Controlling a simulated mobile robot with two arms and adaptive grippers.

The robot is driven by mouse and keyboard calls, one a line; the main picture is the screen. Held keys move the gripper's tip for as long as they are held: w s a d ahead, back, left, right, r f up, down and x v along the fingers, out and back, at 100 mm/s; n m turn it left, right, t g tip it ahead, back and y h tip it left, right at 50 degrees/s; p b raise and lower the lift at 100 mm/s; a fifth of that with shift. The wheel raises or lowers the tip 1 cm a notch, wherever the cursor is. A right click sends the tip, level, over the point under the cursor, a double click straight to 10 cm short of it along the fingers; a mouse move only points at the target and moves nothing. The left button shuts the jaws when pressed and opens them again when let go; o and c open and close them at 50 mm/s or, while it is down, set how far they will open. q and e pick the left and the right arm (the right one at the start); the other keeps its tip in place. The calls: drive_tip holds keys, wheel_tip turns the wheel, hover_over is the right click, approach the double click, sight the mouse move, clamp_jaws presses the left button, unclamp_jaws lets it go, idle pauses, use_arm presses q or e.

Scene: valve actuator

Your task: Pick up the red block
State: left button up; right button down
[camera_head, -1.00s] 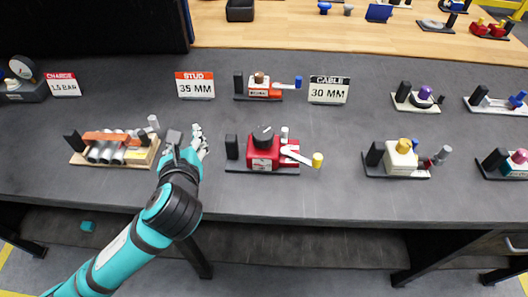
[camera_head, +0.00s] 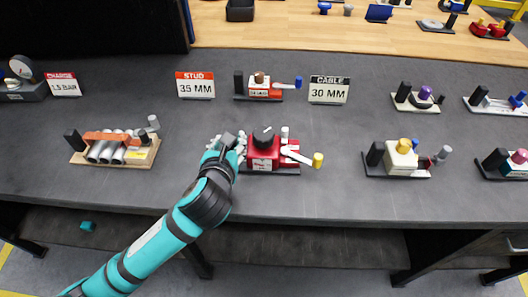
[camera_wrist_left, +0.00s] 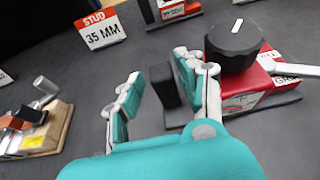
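The red block (camera_head: 263,157) sits on a thin black base with a black knob on top and a white lever with a yellow end on its right. In the left wrist view the red block (camera_wrist_left: 245,92) and its knob show at the right, just beyond my right-hand finger. My left gripper (camera_head: 228,143) is at the left end of this base and hides the black post there in the head view. In the left wrist view my left gripper (camera_wrist_left: 158,78) is open, with the black post (camera_wrist_left: 166,86) seen between its fingers. Contact cannot be told. My right gripper is out of view.
A wooden board with silver cylinders (camera_head: 112,148) lies to the left. A "STUD 35 MM" sign (camera_head: 195,85), a smaller red-and-white unit (camera_head: 263,90) and a "CABLE 30 MM" sign (camera_head: 328,90) stand behind. A cream block (camera_head: 400,160) stands to the right. The grey bench between them is clear.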

use_arm(q)
drive_tip(key=shift+x, duration=1.5)
drive_tip(key=shift+s, duration=0.1)
clamp_jaws()
drive_tip(key=shift+r, duration=0.1)
